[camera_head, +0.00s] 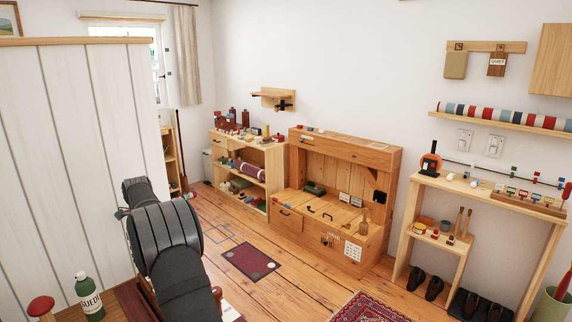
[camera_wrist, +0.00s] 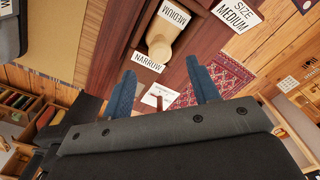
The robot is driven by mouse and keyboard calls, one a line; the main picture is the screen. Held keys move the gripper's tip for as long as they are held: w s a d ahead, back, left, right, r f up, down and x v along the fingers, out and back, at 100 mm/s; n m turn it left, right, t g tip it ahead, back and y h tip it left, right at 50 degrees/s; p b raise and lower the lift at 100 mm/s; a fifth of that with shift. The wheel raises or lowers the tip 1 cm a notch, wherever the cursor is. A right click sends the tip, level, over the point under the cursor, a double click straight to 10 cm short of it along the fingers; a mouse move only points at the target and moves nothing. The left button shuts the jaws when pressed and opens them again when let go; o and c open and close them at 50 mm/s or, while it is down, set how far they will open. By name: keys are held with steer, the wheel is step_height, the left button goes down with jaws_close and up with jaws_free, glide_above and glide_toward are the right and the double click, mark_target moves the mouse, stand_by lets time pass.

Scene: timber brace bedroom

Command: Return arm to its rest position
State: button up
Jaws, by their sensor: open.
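My arm rises at the left of the head view, dark and bent; its gripper end cannot be made out there. In the wrist view my gripper (camera_wrist: 162,92) is open, with two blue fingers apart and nothing held between them. Beyond the fingertips is a dark reddish wooden surface (camera_wrist: 110,50) with a pale wooden form (camera_wrist: 168,38) in a recess.
A green bottle (camera_head: 89,298) and a red-topped object (camera_head: 41,306) stand at the lower left, near my arm. A white plank partition (camera_head: 75,150) rises behind. A wooden bench (camera_head: 330,205), shelf unit (camera_head: 245,165) and side table (camera_head: 478,205) line the walls. Floor between is mostly clear.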

step_height(320, 180, up, 10)
step_height(320, 180, down, 17)
steer(key=shift+r, duration=0.1)
steer(key=r, duration=1)
steer(key=shift+s+a, duration=0.2)
steer(key=shift+s, duration=0.05)
steer(key=shift+s+a+n, duration=0.7)
steer(key=shift+a+n, duration=0.1)
steer(key=shift+n, duration=0.5)
